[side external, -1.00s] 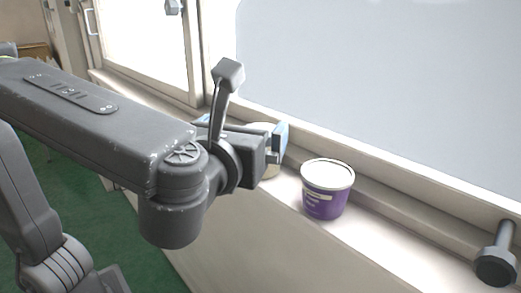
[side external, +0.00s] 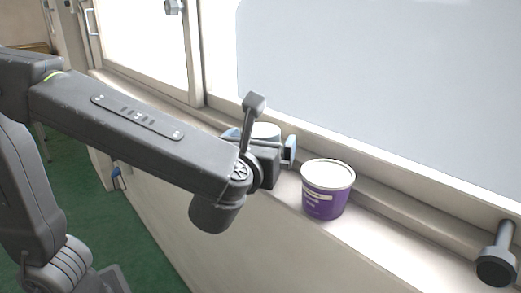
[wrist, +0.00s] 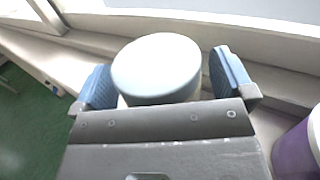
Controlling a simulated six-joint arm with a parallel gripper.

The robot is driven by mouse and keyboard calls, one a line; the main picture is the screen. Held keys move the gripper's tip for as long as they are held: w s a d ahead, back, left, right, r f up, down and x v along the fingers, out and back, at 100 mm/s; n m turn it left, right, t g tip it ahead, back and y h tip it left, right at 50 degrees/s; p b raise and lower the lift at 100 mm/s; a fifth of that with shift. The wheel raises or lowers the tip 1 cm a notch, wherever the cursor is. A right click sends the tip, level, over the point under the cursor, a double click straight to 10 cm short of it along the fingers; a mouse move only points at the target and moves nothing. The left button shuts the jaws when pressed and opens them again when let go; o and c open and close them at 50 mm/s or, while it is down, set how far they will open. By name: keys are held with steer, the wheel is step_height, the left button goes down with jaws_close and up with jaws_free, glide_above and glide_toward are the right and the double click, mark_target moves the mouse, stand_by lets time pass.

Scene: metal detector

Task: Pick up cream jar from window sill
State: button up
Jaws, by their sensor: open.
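The cream jar is a round container with a pale, smooth lid (wrist: 157,68), standing on the window sill (side external: 375,237). In the wrist view it sits between the two blue fingertips of my gripper (wrist: 168,82), which is open around it; a gap shows on the right side, while the left finger is closer. In the side view my gripper (side external: 263,142) is low over the sill and mostly hides the jar; only its pale top (side external: 264,130) shows. The jar's lower part is hidden in both views.
A purple tub with a white lid (side external: 327,190) stands on the sill just right of my gripper; its edge shows in the wrist view (wrist: 297,150). The window frame (side external: 300,113) runs behind. A grey knob (side external: 496,262) is at far right. Green floor (side external: 75,215) lies below.

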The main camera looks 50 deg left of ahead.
steer(key=shift+c, duration=0.4)
steer(key=c, duration=1)
steer(key=shift+r, duration=0.1)
